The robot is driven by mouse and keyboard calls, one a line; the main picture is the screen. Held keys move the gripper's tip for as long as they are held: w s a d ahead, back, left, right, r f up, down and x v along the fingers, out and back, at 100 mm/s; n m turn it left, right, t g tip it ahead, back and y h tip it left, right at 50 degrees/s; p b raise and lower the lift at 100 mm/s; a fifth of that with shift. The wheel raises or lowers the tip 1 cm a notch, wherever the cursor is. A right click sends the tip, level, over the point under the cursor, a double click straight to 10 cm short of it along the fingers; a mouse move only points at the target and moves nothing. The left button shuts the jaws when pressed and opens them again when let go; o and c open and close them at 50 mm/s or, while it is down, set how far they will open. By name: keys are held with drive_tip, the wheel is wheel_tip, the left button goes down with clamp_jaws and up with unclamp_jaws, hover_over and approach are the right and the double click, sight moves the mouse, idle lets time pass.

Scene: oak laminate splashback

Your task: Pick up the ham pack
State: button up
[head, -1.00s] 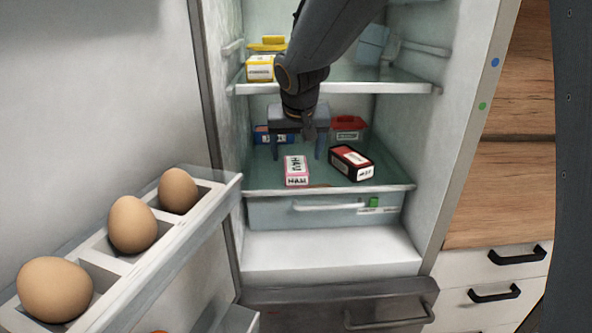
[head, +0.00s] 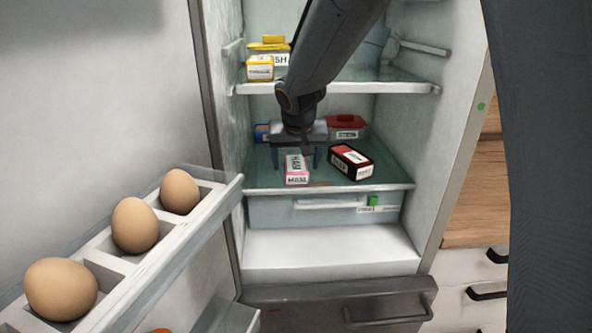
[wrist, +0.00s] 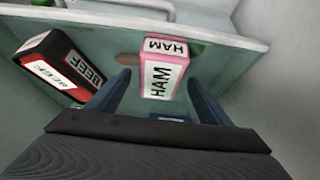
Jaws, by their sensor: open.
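The ham pack (head: 297,171) is a small pink and white box labelled HAM, lying on the lower glass shelf (head: 270,179) near its front. It also shows in the wrist view (wrist: 162,72). My gripper (head: 296,166) is open over the shelf, with its fingers to either side of the pack's line. In the wrist view the fingertips (wrist: 158,84) stand apart, with the pack between and just beyond them. I see no contact with the pack.
A black and red beef pack (head: 351,162) lies close to the right of the ham in the head view. A red-lidded tub (head: 346,127) and a blue pack (head: 262,133) are behind. The upper shelf (head: 395,87) is above; the egg door rack (head: 150,255) is left.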

drive_tip(key=shift+f+b, duration=0.25)
drive_tip(key=shift+b, duration=0.05)
idle(0.5)
drive_tip(key=c, duration=1.3)
drive_tip(key=shift+r, duration=0.15)
